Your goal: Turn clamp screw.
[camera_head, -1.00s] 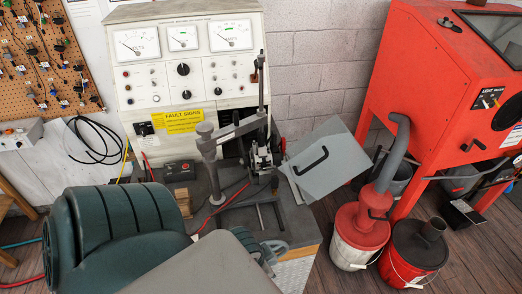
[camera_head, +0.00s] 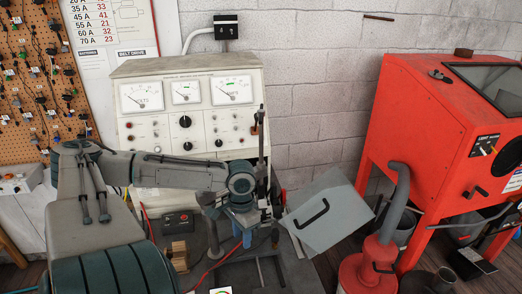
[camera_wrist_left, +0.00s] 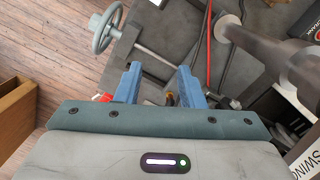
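The clamp screw's grey spoked handwheel (camera_wrist_left: 106,30) shows at the upper left of the left wrist view. Its metal rod (camera_wrist_left: 152,54) runs from the wheel down to the right, toward the fingertips. The wheel is out of the head view. My left gripper (camera_wrist_left: 160,72) is open, its two blue fingers apart with nothing gripped between them. The wheel lies beyond and left of the fingers, apart from them. In the head view the left gripper (camera_head: 246,238) points down at the bench, below the wrist joint, and hides part of the clamp area. My right gripper is not in view.
The white test panel (camera_head: 190,120) stands behind the arm. A tilted grey plate with a black handle (camera_head: 325,218) is right of the gripper. The red cabinet (camera_head: 425,125) stands farther right. A thick grey post (camera_wrist_left: 265,55) and red cable (camera_wrist_left: 209,40) are close right of the fingers.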

